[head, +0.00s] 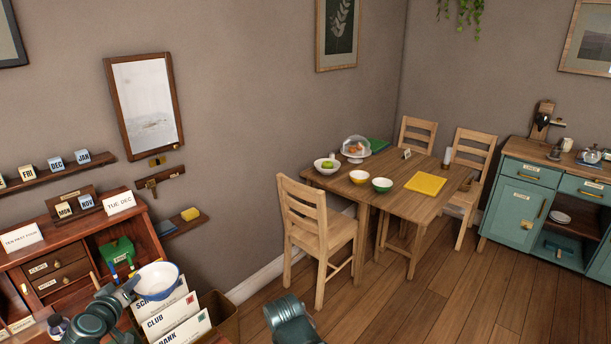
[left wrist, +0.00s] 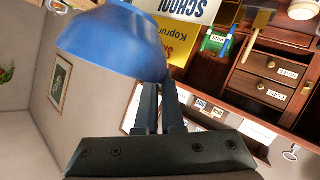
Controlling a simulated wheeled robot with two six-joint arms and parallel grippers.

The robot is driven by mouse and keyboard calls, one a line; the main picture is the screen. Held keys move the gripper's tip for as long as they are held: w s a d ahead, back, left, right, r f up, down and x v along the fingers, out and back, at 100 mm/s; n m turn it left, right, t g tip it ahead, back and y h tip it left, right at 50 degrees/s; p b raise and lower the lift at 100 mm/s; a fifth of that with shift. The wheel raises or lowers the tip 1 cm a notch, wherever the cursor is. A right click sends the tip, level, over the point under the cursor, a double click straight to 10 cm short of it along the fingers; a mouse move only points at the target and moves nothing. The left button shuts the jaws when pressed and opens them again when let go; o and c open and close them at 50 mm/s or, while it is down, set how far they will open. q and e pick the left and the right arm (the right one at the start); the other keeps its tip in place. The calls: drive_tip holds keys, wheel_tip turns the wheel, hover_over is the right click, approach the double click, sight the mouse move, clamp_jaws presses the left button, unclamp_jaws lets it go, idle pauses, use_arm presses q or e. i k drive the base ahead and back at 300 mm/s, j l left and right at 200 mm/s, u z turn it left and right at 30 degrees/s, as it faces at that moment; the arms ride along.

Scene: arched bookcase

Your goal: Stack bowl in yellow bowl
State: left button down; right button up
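A bowl, white inside with a blue outside (head: 158,281), is held in the air by my left gripper (head: 132,284) at the lower left of the head view, in front of the desk. In the left wrist view the blue bowl (left wrist: 110,38) fills the upper left, and the left gripper's fingers (left wrist: 165,90) are close together at its rim. A teal part of my arm shows at the bottom centre, but my right gripper's fingers do not show.
The wooden dining table (head: 408,205) also bears a green bowl (head: 382,187), a white bowl with green fruit (head: 322,167), a glass dome (head: 356,146) and a yellow mat (head: 425,183). A chair (head: 312,232) stands at its near left.

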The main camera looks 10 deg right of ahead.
sight(359, 181)
drive_tip(key=i+l+z, duration=0.6)
drive_tip(key=i, duration=0.4)
drive_tip(key=i+l+z, duration=0.15)
drive_tip(key=i+z, duration=0.15)
drive_tip(key=i, duration=0.2)
drive_tip(key=i+j+z, duration=0.35)
drive_tip(key=j, duration=0.35)
drive_tip(key=i+j+z, duration=0.15)
drive_tip(key=i+j, duration=0.15)
drive_tip(key=i+j+z, duration=0.2)
drive_tip(key=j, duration=0.85)
drive_tip(key=k+z, duration=0.05)
